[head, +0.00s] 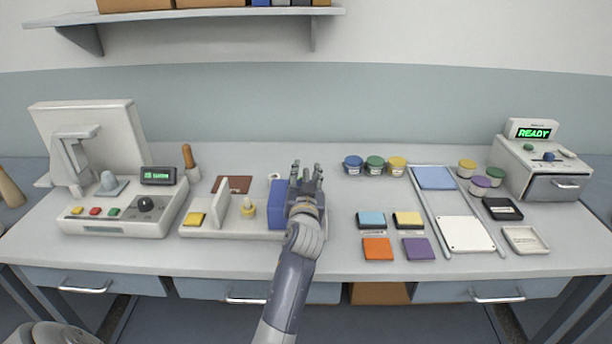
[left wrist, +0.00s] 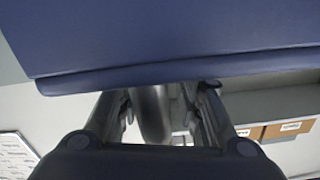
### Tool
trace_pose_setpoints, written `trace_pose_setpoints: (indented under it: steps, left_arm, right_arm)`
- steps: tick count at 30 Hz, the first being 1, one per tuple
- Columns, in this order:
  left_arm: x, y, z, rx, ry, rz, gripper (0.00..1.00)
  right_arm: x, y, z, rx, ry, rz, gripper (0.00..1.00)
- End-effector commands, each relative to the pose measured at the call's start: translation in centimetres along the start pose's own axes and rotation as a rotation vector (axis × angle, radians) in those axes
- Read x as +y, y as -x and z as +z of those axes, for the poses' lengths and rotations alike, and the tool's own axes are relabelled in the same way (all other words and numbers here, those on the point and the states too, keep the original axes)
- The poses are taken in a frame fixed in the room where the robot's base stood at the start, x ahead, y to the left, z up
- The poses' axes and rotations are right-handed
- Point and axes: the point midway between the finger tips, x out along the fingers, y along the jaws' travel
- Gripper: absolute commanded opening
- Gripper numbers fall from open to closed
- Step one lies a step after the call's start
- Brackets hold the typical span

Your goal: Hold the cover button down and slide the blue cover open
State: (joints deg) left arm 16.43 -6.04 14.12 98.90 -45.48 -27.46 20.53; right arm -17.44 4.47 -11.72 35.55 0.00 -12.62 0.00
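The blue cover (head: 276,204) stands upright at the right end of a low pale base (head: 225,233). My left gripper (head: 306,171) is at the cover's right side, fingers pointing away from me and spread apart. In the left wrist view, a large dark blue surface (left wrist: 170,40) fills the upper part, close to the open fingers (left wrist: 160,100). A grey rounded shape shows between them; I cannot tell what it is. Contact with the cover is not clear. My right gripper is not in view.
An upright pale plate (head: 222,198) and a cream-yellow knob (head: 248,208) stand between button and cover. A control machine (head: 115,215) is at left. Coloured tiles (head: 377,248), jars (head: 375,165) and a tray frame (head: 447,207) lie right of my arm.

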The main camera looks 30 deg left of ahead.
Motion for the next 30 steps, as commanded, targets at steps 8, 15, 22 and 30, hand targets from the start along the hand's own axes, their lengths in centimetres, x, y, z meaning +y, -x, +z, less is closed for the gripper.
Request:
trace_pose_setpoints:
  steps: [8, 15, 22, 30]
  left_arm:
    - [-0.4, 0.0, -1.9, 0.005, 0.001, -0.001, 0.33]
    - [-1.3, -0.1, -6.6, 0.004, 0.001, -0.001, 0.33]
    - [-1.9, -0.2, -9.3, 0.001, 0.001, 0.0, 0.33]
    - [-2.0, -0.2, -9.7, -0.001, 0.0, 0.001, 0.33]
  right_arm:
    - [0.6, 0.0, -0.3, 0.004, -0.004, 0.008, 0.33]
    - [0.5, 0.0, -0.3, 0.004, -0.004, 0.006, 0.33]
    - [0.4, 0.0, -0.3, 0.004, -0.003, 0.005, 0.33]
    - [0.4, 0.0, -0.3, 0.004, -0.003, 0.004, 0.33]
